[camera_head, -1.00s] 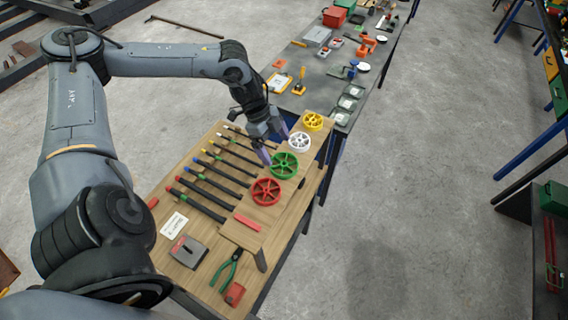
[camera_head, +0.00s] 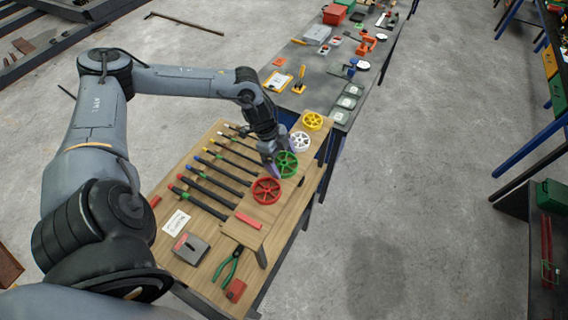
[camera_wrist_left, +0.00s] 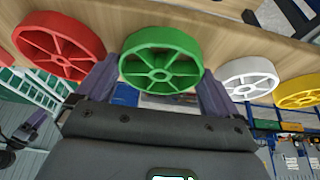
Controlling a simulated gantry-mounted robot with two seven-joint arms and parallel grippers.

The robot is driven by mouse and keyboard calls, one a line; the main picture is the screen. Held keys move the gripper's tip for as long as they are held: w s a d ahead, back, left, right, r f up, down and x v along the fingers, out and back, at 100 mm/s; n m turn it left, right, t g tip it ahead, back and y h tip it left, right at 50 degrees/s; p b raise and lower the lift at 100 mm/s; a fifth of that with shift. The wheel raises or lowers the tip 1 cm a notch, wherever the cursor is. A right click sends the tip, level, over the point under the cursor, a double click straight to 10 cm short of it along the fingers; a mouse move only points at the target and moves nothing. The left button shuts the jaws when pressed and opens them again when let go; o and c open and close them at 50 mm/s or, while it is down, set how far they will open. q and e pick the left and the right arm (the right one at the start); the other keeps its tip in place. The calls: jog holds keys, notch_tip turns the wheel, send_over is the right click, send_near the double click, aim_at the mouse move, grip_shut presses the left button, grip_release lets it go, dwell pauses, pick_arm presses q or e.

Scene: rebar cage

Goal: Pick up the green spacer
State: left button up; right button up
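The green spacer (camera_head: 287,166) is a spoked wheel in a row on the raised wooden shelf, between the red spacer (camera_head: 266,191) and the white spacer (camera_head: 300,141). My left gripper (camera_head: 277,157) is right at the green spacer, partly covering its left side. In the left wrist view, the green spacer (camera_wrist_left: 160,60) sits between the two purple fingers of the gripper (camera_wrist_left: 158,75), one on each side. The fingers are apart; a small gap seems to show, but I cannot tell whether either touches the rim. My right gripper is not in view.
A yellow spacer (camera_head: 312,121) ends the row at the far side. Several dark rods (camera_head: 204,186) with coloured ends lie left of the shelf. Green pliers (camera_head: 230,266) and a grey block (camera_head: 190,249) lie at the near end. Open floor lies to the right.

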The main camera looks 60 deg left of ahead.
pick_arm(q)
jog(key=c, duration=0.7)
jog(key=shift+r, duration=0.15)
